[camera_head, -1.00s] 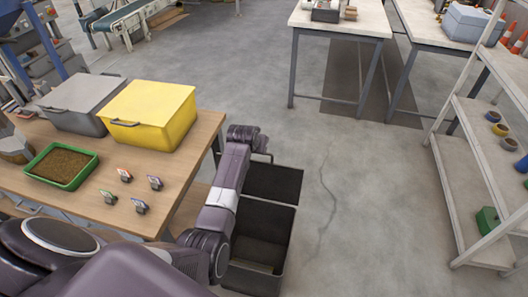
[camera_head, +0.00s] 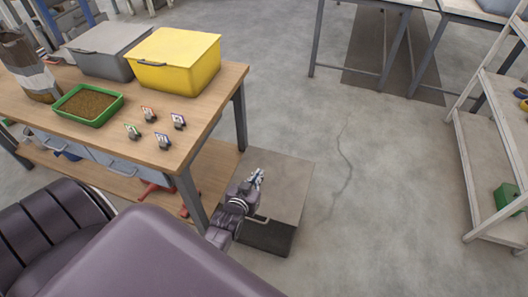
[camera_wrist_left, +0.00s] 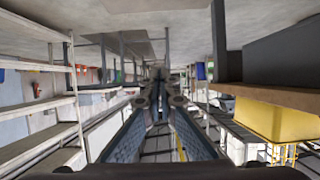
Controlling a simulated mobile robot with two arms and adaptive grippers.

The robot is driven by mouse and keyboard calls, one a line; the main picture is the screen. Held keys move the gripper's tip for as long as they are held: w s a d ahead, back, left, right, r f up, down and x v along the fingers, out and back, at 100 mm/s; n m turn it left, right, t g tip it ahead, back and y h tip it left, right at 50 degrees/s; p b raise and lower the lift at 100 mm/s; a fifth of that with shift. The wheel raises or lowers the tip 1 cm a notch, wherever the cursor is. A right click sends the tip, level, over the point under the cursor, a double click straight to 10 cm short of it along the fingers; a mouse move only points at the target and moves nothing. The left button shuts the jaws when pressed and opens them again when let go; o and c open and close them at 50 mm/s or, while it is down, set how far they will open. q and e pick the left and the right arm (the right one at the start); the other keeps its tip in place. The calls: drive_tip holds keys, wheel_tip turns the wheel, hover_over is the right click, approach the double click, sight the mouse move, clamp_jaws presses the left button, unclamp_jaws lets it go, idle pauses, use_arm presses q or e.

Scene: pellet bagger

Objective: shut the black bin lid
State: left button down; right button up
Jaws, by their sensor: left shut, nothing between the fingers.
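The black bin (camera_head: 265,238) stands on the floor at the right end of the wooden table. Its lid (camera_head: 287,185) lies over the top, looking flat and grey-brown in the light, with a handle at the near edge. The inside of the bin is hidden. I cannot tell whether a thin gap remains under the lid. My left gripper (camera_head: 257,178) is shut and empty, over the left part of the lid; whether it touches is unclear. It also shows in the left wrist view (camera_wrist_left: 158,75). My right gripper is not in view.
The wooden table (camera_head: 215,105) holds a yellow box (camera_head: 175,62), a grey box (camera_head: 105,50), a green tray of pellets (camera_head: 88,104) and several small tags. A shelf rack (camera_head: 490,150) stands at right. The floor between is clear.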

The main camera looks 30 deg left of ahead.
use_arm(q)
drive_tip(key=s+d+f+b, duration=0.1)
drive_tip(key=s+f+b, duration=0.2)
drive_tip(key=f, duration=0.3)
drive_tip(key=s+f+b, duration=0.3)
drive_tip(key=f, duration=0.4)
drive_tip(key=shift+s+d, duration=0.25)
drive_tip(key=shift+d, duration=0.1)
